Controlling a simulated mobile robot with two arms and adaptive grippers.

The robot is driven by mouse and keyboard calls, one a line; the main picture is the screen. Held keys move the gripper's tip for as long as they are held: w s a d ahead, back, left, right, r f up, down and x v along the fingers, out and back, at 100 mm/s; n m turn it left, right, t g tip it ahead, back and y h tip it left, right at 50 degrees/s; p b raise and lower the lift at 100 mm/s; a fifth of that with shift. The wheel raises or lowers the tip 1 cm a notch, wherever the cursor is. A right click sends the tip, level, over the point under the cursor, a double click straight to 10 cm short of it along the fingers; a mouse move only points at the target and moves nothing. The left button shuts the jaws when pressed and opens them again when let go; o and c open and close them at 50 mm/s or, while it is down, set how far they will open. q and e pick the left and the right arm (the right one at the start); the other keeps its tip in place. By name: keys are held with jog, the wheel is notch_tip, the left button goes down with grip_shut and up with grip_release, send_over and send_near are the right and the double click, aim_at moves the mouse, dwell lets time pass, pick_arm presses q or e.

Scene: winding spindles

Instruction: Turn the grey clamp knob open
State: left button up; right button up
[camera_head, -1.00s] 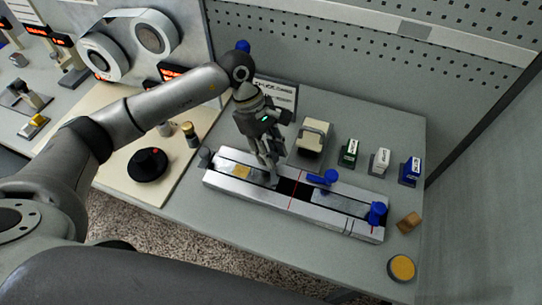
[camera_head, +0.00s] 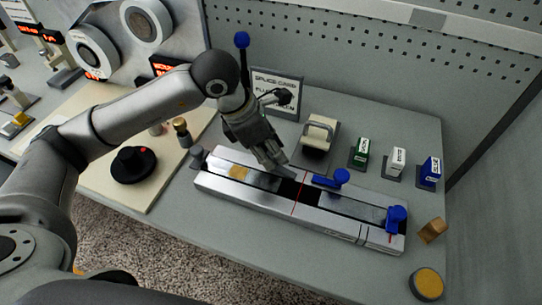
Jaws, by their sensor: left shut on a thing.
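A long metal splice block (camera_head: 225,191) lies across the bench. My left gripper (camera_head: 272,162) points down at the block's middle, left of its red line, with its fingers shut. The grey clamp knob between them is mostly hidden by the fingers. A grey clamp bar (camera_head: 285,173) shows just beyond the fingertips. Another grey knob (camera_head: 198,156) stands at the block's left end, apart from the gripper. My right gripper is not in view.
A blue clamp knob (camera_head: 342,176) is close right of the gripper; another blue knob (camera_head: 396,214) is at the block's right end. A tape dispenser (camera_head: 318,134) and a sign (camera_head: 276,92) stand behind. The bench in front is clear.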

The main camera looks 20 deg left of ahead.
pick_arm(q)
jog(key=shift+n+t+y+b, duration=0.35)
jog(key=shift+n+b, duration=0.45)
jog(key=shift+n, duration=0.4)
jog(key=o, duration=1)
jog(key=v, duration=1.2)
